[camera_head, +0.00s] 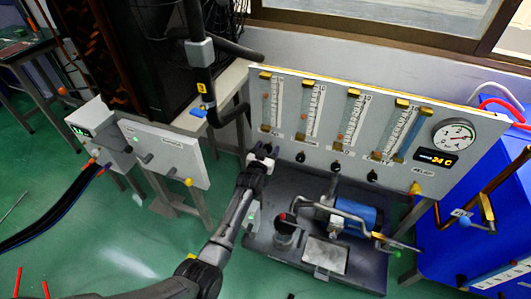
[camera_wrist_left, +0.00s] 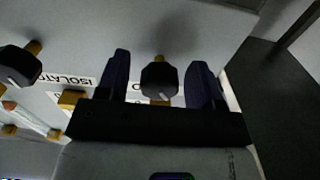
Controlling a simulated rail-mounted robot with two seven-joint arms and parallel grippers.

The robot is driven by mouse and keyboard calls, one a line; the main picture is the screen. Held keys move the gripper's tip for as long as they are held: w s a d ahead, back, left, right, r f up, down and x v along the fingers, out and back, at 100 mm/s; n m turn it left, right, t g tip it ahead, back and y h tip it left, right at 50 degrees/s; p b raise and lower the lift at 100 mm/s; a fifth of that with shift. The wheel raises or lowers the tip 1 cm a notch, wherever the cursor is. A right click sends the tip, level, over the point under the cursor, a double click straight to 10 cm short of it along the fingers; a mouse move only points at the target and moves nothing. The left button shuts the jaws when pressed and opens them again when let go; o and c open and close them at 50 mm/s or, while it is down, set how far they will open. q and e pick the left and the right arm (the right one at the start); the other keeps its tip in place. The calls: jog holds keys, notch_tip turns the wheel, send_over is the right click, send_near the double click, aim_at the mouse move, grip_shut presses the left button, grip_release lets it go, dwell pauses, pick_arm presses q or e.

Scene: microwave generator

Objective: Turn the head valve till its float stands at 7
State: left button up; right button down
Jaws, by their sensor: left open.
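My left gripper (camera_head: 262,158) is at the lower left corner of the flowmeter panel (camera_head: 432,178). In the left wrist view its two dark fingers (camera_wrist_left: 160,64) stand open, one on each side of a black valve knob (camera_wrist_left: 159,79) on a brass stem. A gap shows on both sides of the knob. The label behind it is mostly hidden; only a "D" shows. In the head view the gripper hides this knob. The leftmost flowmeter tube (camera_head: 266,101) stands above the gripper; its float is too small to read. My right gripper is not in view.
A neighbouring knob (camera_wrist_left: 18,66) sits left, by an "ISOLATO..." label. More knobs (camera_head: 301,157) line the panel's lower edge. A round gauge (camera_head: 454,135) is at the panel's right. A blue pump (camera_head: 356,212) and pipes stand below.

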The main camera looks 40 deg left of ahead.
pick_arm(q)
jog(key=p+v, duration=0.6)
jog(key=v, duration=0.7)
jog(key=shift+s+d, duration=0.2)
jog(key=shift+s, duration=0.15)
